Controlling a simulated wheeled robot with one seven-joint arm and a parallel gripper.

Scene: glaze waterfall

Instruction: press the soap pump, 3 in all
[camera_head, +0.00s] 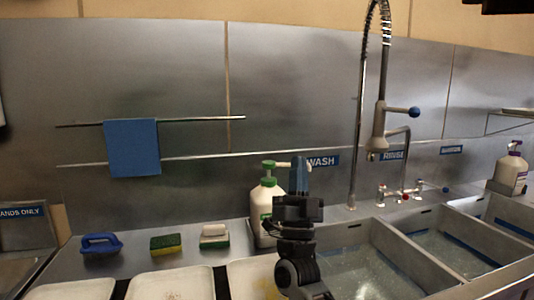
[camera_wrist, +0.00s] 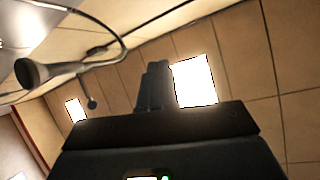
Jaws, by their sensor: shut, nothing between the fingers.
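A white soap bottle with a green pump head (camera_head: 267,197) stands on the steel counter at the back, left of the WASH label in the head view. Its pump nozzle points right. My gripper (camera_head: 299,168) points upward just in front of and to the right of the bottle, with its fingers together and empty. It overlaps the bottle's right edge, and I cannot tell whether they touch. In the wrist view, my gripper's closed fingers (camera_wrist: 154,85) stand against the ceiling, and no soap bottle shows there.
A blue brush (camera_head: 101,244), a green-yellow sponge (camera_head: 166,244) and a white-topped sponge (camera_head: 214,237) lie left. Water-filled sinks (camera_head: 372,272) are at right, below a spring faucet (camera_head: 379,130). White trays (camera_head: 172,284) line the front.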

